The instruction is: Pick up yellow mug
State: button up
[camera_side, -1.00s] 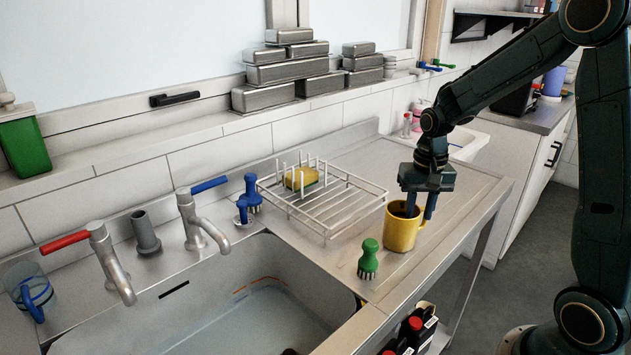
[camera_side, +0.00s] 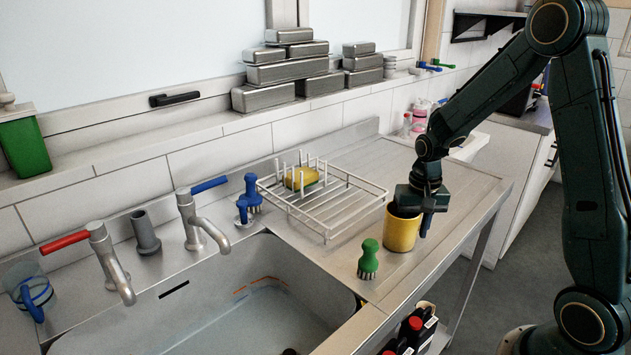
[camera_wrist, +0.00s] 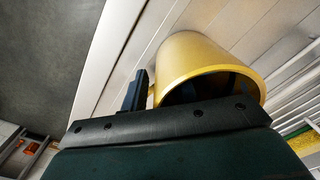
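The yellow mug (camera_side: 401,233) stands upright on the steel drainboard, to the right of the green brush (camera_side: 368,259). My gripper (camera_side: 424,222) points down at the mug's right side, its body overlapping the rim in the side view. One dark finger shows beside the mug's right wall there. In the wrist view, the mug (camera_wrist: 205,62) lies just beyond the gripper body, which covers part of its mouth. One finger (camera_wrist: 137,92) shows left of the mug, close to its wall. The other finger is hidden, so the grip on wall or handle cannot be made out.
A white dish rack (camera_side: 325,205) with a yellow sponge (camera_side: 301,178) stands behind and left of the mug. The sink (camera_side: 230,315) lies to the left. Bottles (camera_side: 415,330) sit below the drainboard's front edge. The drainboard behind the mug is clear.

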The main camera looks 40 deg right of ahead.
jog(key=shift+c, duration=0.4)
grip_shut()
jog(key=shift+r, duration=0.15)
notch_tip(320, 180, up, 20)
dwell(0.8)
dwell(0.4)
